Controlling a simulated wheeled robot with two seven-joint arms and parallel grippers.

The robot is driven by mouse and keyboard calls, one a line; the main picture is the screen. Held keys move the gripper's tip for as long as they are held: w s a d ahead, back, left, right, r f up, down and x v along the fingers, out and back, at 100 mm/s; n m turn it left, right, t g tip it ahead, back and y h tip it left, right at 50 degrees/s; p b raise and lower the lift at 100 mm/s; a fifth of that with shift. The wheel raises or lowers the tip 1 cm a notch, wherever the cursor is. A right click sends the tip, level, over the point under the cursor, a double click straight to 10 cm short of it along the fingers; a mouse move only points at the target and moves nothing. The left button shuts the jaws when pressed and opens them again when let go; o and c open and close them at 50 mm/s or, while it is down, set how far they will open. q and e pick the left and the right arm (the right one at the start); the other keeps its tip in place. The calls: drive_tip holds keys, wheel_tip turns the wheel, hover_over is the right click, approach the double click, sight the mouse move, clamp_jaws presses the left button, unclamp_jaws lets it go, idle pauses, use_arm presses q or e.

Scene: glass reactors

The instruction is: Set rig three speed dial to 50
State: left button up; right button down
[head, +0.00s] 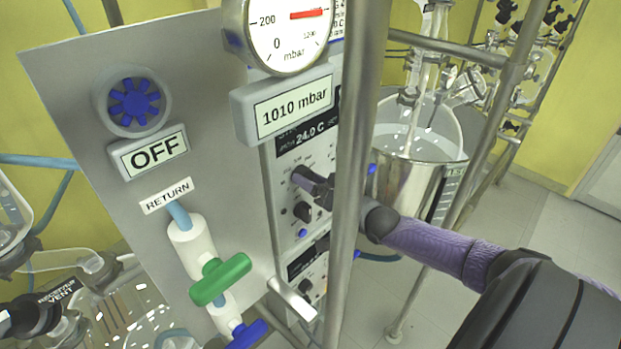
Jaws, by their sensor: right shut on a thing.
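My right arm comes in from the right and passes behind a vertical metal post. Its dark gripper (314,185) is at the upper part of a grey control panel (285,170), shut on a dial there. The fingers and the post hide most of that dial, and its scale marks are too small to read. A display above it (308,136) reads 24.0 C. A second dark knob (302,211) sits just below the gripper, with a blue button under it. No rig number is readable. My left gripper is not in view.
The metal post (357,150) stands close in front of the panel. A pressure gauge (288,35) and a 1010 mbar sign (290,103) are above. A plate at left carries a blue knob (134,102), an OFF sign and a green valve handle (221,279). A glass vessel (415,125) stands behind.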

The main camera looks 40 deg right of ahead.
drive_tip(key=shift+m, duration=0.5)
drive_tip(key=shift+c, duration=0.4)
unclamp_jaws()
drive_tip(key=s+d+p, duration=0.1)
drive_tip(key=s, duration=0.9)
drive_tip(key=shift+f, duration=0.2)
drive_tip(key=shift+d, duration=0.15)
